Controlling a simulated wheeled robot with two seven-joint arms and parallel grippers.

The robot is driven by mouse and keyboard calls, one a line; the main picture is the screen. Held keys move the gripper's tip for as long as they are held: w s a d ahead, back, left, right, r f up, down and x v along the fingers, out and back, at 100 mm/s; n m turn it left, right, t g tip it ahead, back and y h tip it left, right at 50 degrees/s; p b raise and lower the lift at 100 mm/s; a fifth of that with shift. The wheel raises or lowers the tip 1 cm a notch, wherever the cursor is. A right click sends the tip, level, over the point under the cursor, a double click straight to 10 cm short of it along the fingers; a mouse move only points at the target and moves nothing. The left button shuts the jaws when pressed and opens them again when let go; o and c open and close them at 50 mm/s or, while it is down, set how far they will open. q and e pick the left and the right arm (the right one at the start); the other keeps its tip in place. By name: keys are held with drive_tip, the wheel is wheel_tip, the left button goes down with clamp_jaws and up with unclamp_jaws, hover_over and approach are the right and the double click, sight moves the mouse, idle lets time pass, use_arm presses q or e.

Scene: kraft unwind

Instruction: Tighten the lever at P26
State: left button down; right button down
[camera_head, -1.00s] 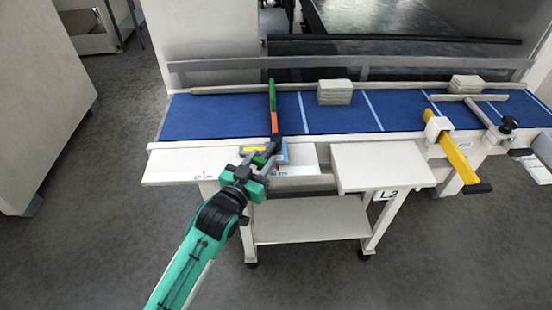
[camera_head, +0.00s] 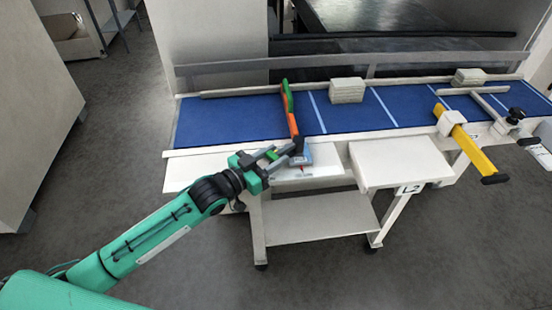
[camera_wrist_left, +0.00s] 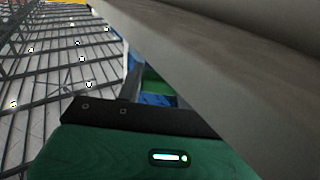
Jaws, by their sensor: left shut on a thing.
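An orange bar with a green end (camera_head: 290,108) lies across the left part of the blue belt, with a blue block (camera_head: 301,159) at its near end. My left gripper (camera_head: 284,153) is at the front edge, just left of the blue block. Its fingers are shut on a small green piece, which I take for the lever. In the left wrist view green (camera_wrist_left: 153,84) and blue (camera_wrist_left: 158,100) patches show beyond the dark finger; the contact itself is mostly hidden. I cannot read a P26 label. My right gripper is not in view.
A yellow bar (camera_head: 470,148) with a white block sticks out at the right. A white ledge (camera_head: 400,162) and a lower shelf (camera_head: 315,218) stand in front. The floor in front is clear.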

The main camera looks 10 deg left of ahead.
use_arm(q)
drive_tip(key=shift+w+a, duration=0.15)
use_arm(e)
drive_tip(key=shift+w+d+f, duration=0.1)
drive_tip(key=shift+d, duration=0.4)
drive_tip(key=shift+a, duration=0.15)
use_arm(q)
drive_tip(key=c, duration=0.9)
unclamp_jaws()
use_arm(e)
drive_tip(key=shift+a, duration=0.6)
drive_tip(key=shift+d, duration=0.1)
use_arm(q)
drive_tip(key=shift+s+a+f, duration=0.1)
drive_tip(key=shift+s+a, duration=0.05)
drive_tip(key=shift+s, duration=0.05)
drive_tip(key=shift+b+v, duration=2.1)
drive_tip(key=shift+v, duration=4.6)
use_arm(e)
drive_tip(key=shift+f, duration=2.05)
